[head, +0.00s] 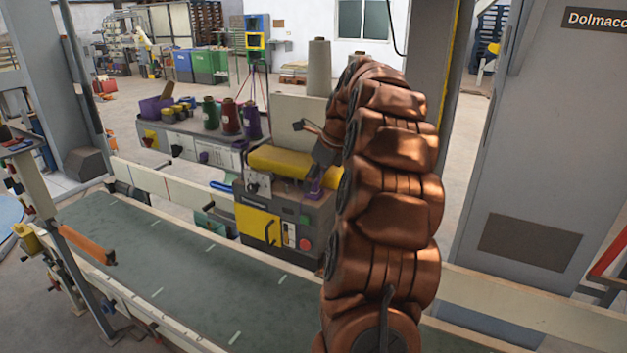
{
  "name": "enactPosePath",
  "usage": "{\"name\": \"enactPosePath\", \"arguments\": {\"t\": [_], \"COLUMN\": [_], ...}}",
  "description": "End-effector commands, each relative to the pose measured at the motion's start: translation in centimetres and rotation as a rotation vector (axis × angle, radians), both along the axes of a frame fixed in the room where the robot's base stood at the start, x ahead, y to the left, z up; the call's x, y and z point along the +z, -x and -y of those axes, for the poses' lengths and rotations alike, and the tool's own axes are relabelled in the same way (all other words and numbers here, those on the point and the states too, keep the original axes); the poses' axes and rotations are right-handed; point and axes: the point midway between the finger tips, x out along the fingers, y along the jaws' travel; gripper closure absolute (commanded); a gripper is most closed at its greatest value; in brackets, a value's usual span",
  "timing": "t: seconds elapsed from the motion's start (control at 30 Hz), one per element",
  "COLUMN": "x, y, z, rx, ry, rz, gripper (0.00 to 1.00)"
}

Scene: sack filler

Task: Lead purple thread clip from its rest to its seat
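A small purple piece (314,187), which looks like the thread clip, shows at the top right of the sewing unit (272,222), just under my gripper. My gripper (318,172) hangs at the end of my copper-coloured arm, its dark body tilted down and left over the unit. Its fingertips are small and partly merged with the purple piece, so I cannot tell whether they hold it or are only close to it. The rest and the seat of the clip cannot be made out; my arm hides the area to the right of the unit.
A green conveyor belt (180,262) runs in front of the unit. Green, red and purple thread cones (251,121) and a purple bin (156,108) stand on a bench behind left. A pale cone (318,68) stands behind the unit. A grey cabinet (545,150) stands right.

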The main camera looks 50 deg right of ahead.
Motion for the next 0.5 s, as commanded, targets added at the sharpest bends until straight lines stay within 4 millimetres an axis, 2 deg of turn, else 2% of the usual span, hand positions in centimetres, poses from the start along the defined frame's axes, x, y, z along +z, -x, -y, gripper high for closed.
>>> {"name": "enactPosePath", "arguments": {"t": [0.3,0.5], "x": [0.2,2.3], "y": [0.1,0.8], "z": [0.0,0.4], "rx": [0.0,-0.001], "ry": [0.0,0.005], "rz": [0.0,0.005], "gripper": [0.49,0.49]}}
